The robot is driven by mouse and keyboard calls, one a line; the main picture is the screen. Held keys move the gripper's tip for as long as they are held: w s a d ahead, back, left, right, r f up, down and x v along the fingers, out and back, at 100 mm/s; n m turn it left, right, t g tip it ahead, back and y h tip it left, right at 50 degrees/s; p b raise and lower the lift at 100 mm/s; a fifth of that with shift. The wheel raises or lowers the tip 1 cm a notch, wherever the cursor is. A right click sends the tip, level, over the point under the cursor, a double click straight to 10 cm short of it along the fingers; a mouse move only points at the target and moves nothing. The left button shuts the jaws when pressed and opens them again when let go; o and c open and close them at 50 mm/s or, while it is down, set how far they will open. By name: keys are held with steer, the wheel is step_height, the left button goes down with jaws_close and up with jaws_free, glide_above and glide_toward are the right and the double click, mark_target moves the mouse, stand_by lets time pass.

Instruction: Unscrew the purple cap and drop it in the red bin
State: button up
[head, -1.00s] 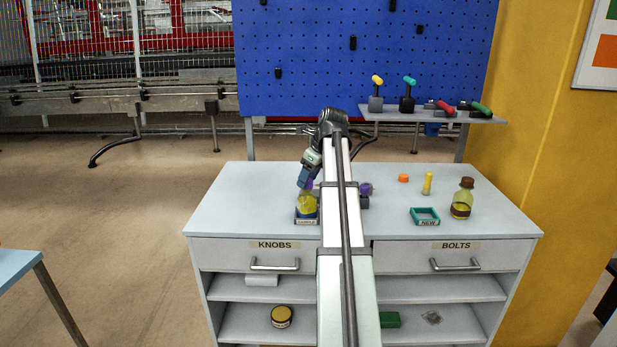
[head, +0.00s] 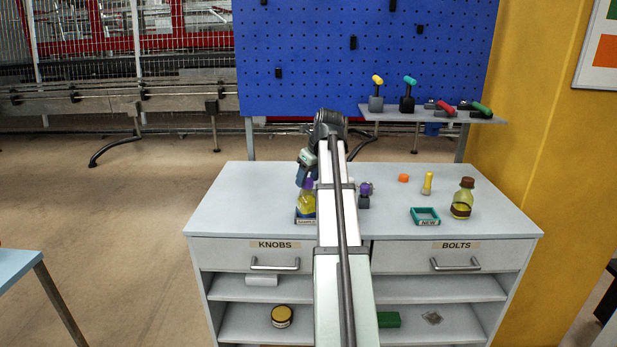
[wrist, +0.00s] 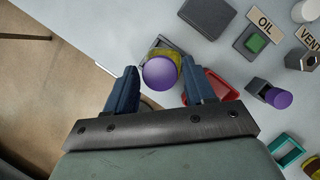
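The purple cap (head: 308,183) sits on top of a bottle with yellow liquid (head: 307,205), which stands in a tray labelled SAMPLE at the left of the cabinet top. In the wrist view the cap (wrist: 160,72) appears from above, between the two blue fingers of my gripper (wrist: 159,68). The fingers are spread, with a gap on each side of the cap. My gripper (head: 301,175) is next to the cap in the head view. The red bin (wrist: 225,92) shows in part beside the right finger in the wrist view; my arm hides it in the head view.
A dark block with a purple knob (head: 366,188) stands right of my arm. Further right are an orange cap (head: 403,178), a yellow peg (head: 428,183), a teal tray (head: 424,217) and a brown-capped bottle (head: 463,198). A dark box with a green button (wrist: 256,43) shows in the wrist view.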

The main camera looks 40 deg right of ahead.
steer(key=c, duration=0.5)
steer(key=shift+n+y, duration=0.3)
steer(key=shift+n, duration=0.6)
steer(key=shift+d, duration=0.1)
steer(key=shift+n+y, duration=0.4)
steer(key=shift+n, duration=0.4)
steer(key=shift+n+g, duration=0.3)
steer(key=shift+n, duration=0.6)
steer(key=shift+y, duration=0.3)
